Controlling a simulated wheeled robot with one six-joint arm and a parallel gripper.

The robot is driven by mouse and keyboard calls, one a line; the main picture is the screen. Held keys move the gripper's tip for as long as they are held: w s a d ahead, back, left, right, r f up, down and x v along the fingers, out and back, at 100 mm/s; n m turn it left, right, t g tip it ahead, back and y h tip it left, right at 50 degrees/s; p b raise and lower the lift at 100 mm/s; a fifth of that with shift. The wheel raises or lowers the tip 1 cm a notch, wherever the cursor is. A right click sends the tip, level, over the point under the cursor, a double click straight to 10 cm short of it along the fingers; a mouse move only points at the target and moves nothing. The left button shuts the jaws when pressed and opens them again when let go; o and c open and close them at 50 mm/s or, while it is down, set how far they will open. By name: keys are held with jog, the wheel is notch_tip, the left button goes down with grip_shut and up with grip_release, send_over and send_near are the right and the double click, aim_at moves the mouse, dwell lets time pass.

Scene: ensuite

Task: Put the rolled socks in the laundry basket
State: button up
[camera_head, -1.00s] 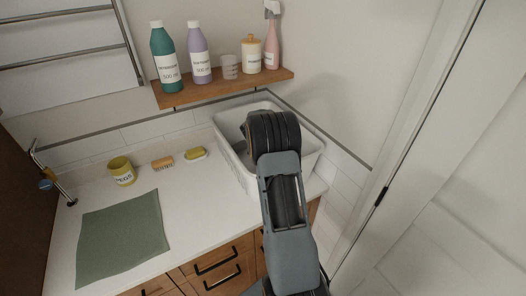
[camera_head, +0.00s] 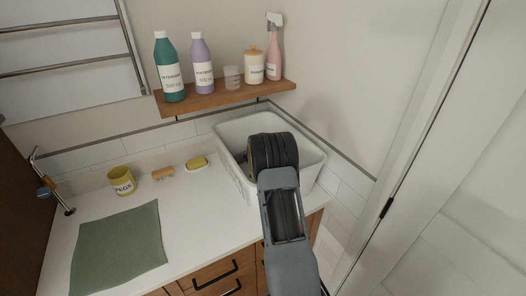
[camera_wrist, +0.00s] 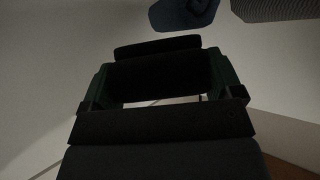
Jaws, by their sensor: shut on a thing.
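The white laundry basket (camera_head: 313,160) stands on the counter's right end, against the corner. My arm reaches over its front rim, and my wrist hides much of its inside. My gripper (camera_wrist: 158,46) points down inside the basket; its fingers are hidden in the head view. In the wrist view it is shut on a very dark rounded thing (camera_wrist: 160,76), seemingly the rolled socks, though the shadow hides its detail. A dark blue thing (camera_wrist: 184,13) and a grey ribbed thing (camera_wrist: 276,9) lie beyond the fingers.
A wooden shelf (camera_head: 225,94) above the basket holds several bottles and jars. On the counter are a yellow pegs pot (camera_head: 121,181), a brush (camera_head: 163,174), a yellow soap (camera_head: 196,163) and a green cloth (camera_head: 120,250). A wall closes the right side.

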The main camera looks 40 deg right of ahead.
jog(key=shift+f+b, duration=0.3)
jog(key=shift+f, duration=0.25)
jog(key=o, duration=0.7)
jog(key=shift+r, duration=0.3)
jog(key=shift+p+v, duration=1.2)
jog(key=shift+v, duration=2.75)
jog(key=shift+w+d+r, duration=0.1)
jog(key=shift+r, duration=0.1)
